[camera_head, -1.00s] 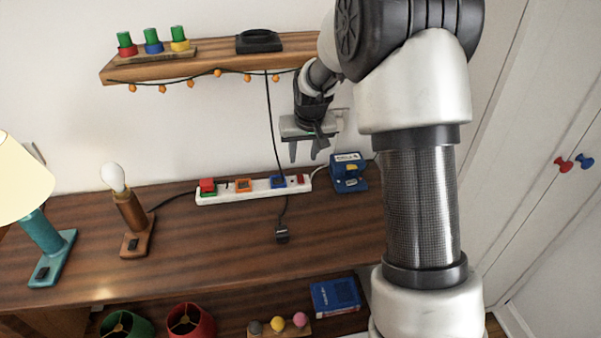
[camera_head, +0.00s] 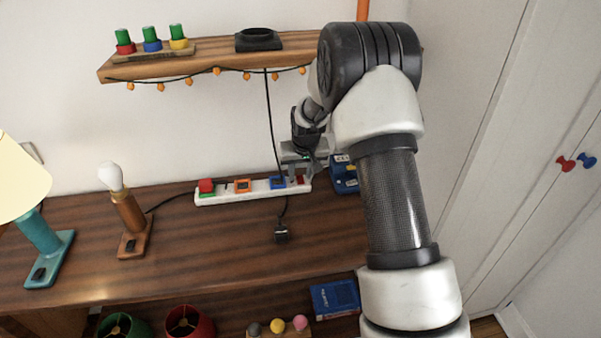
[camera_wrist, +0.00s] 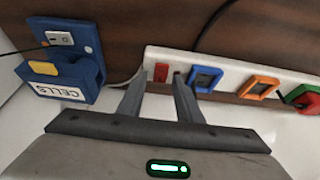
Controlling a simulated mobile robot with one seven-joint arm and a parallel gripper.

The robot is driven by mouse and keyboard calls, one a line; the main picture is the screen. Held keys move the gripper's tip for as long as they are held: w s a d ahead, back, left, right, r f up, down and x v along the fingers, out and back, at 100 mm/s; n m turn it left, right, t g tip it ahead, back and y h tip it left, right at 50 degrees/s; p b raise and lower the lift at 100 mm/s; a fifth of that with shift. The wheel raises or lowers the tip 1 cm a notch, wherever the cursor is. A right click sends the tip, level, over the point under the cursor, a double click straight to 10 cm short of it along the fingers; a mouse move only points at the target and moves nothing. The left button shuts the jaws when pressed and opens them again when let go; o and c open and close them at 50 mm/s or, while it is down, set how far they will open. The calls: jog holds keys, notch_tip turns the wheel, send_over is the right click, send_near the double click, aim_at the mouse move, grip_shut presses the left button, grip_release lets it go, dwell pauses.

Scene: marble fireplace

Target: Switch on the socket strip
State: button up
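The white socket strip (camera_head: 262,187) lies along the back of the wooden table. Its red switch (camera_wrist: 161,72) is at one end, the right end in the head view. The strip also shows in the wrist view (camera_wrist: 230,72), with blue, orange and red-green pieces in its sockets. My gripper (camera_wrist: 159,76) is open and empty. Its two fingertips are apart, with the red switch showing between and just beyond them. In the head view my gripper (camera_head: 300,176) hangs over the strip's right end and partly hides it. I cannot tell whether it touches the strip.
A blue box marked CELLS (camera_wrist: 68,75) stands close beside the switch end. A black cable with a plug (camera_head: 281,235) hangs in front of the strip. A wooden shelf (camera_head: 215,62) is above. A bulb lamp (camera_head: 128,215) and teal lamp (camera_head: 45,250) stand left.

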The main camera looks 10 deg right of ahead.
grip_shut()
jog(key=g+p, duration=0.1)
jog(key=p, duration=0.1)
jog(key=shift+w+r+p, duration=0.3)
jog(key=shift+w+f+g+p, duration=0.15)
jog(key=shift+g+p, duration=0.3)
jog(key=shift+g, duration=0.15)
jog(key=shift+w+f+g+p, duration=0.15)
jog(key=shift+g+p, duration=0.25)
jog(key=shift+g, duration=0.2)
jog(key=shift+s, duration=0.1)
jog(key=shift+o, duration=1)
grip_release()
jog(key=shift+b, duration=0.35)
